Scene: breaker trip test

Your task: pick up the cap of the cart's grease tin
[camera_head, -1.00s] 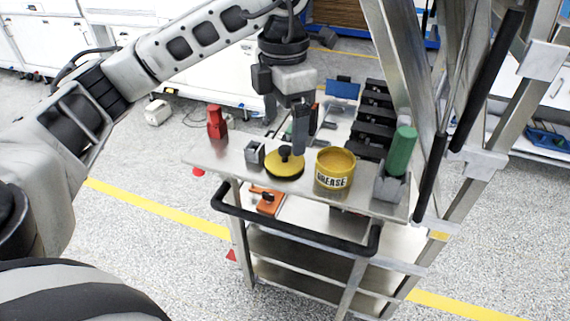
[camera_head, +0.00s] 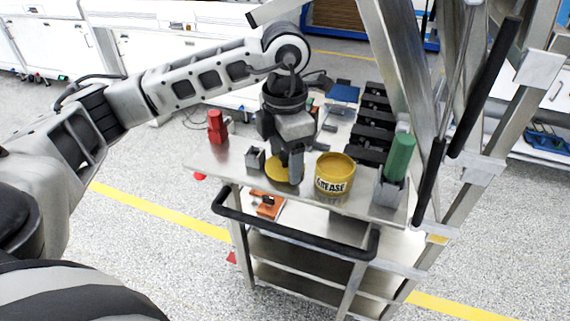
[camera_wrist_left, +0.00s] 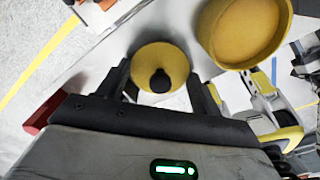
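The yellow cap (camera_head: 272,172) of the grease tin lies flat on the cart's top, left of the open yellow grease tin (camera_head: 334,182). My left gripper (camera_head: 288,174) is down over the cap and hides much of it in the head view. In the left wrist view, the cap (camera_wrist_left: 160,55) with its black knob (camera_wrist_left: 160,81) shows between the two spread fingers of the gripper (camera_wrist_left: 160,76). Gaps show between the knob and both fingers. The tin (camera_wrist_left: 243,30) stands close by at upper right. My right gripper is not in view.
On the cart's top (camera_head: 225,165) stand a red object (camera_head: 217,126), a small grey block (camera_head: 255,158), a green cylinder (camera_head: 399,157) in a grey holder and black stepped bins (camera_head: 371,125). A slanted metal frame (camera_head: 405,60) rises at the right.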

